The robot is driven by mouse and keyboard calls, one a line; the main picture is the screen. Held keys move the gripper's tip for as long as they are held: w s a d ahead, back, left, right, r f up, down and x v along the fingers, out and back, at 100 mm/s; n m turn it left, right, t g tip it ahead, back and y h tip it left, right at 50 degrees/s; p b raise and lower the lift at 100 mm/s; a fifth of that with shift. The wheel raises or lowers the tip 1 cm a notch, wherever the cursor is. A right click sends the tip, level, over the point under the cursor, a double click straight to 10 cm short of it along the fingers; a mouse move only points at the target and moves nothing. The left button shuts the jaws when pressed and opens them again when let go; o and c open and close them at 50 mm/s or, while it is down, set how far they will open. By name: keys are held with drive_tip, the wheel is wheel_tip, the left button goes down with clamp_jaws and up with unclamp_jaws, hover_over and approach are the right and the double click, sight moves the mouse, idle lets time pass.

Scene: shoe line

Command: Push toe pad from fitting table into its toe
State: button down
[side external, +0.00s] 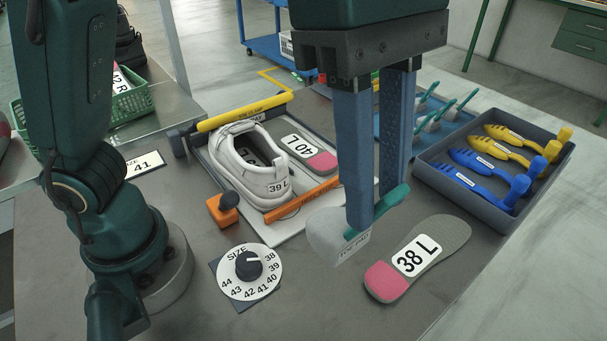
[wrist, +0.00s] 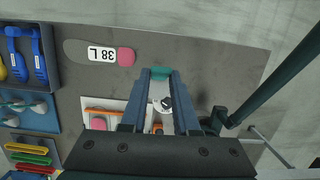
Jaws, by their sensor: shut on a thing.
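My gripper (side external: 366,225) is shut on the toe pad (side external: 330,236), a pale grey rounded block with a printed label and a teal handle. The handle shows between the fingertips in the wrist view (wrist: 160,73). I hold the pad in front of the shoe, apart from it; its exact height above the table is hard to tell. The white shoe (side external: 245,160), marked 39 L, lies on a pale plate (side external: 281,235) on the grey fitting table (side external: 330,306).
An orange bar (side external: 303,198) and a yellow bar (side external: 243,112) flank the shoe. A 40 L insole (side external: 308,152) lies beside it. A 38 L insole (side external: 418,258), a size dial (side external: 249,269) and a tray (side external: 447,185) of shoe forms stand nearby.

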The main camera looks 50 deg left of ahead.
sight(244, 125)
drive_tip(key=shift+r, duration=0.5)
drive_tip(key=w+a, duration=0.7)
drive_tip(key=a, duration=2.1)
drive_tip(key=shift+m, duration=0.4)
drive_tip(key=shift+s+a+f, duration=0.15)
drive_tip(key=shift+a+f, duration=0.2)
drive_tip(key=shift+f, duration=2.05)
drive_tip(key=shift+s+a+f, duration=0.1)
drive_tip(key=shift+a+f, duration=0.2)
drive_tip(key=shift+f, duration=2.1)
drive_tip(key=shift+s+a+f, duration=0.15)
drive_tip(key=shift+a+f, duration=0.2)
drive_tip(key=shift+f, duration=2.05)
drive_tip(key=shift+w+a+f, duration=0.1)
drive_tip(key=shift+a+f, duration=0.05)
drive_tip(key=shift+a, duration=0.8)
drive_tip(key=shift+a+f, duration=0.1)
drive_tip(key=shift+a, duration=0.8)
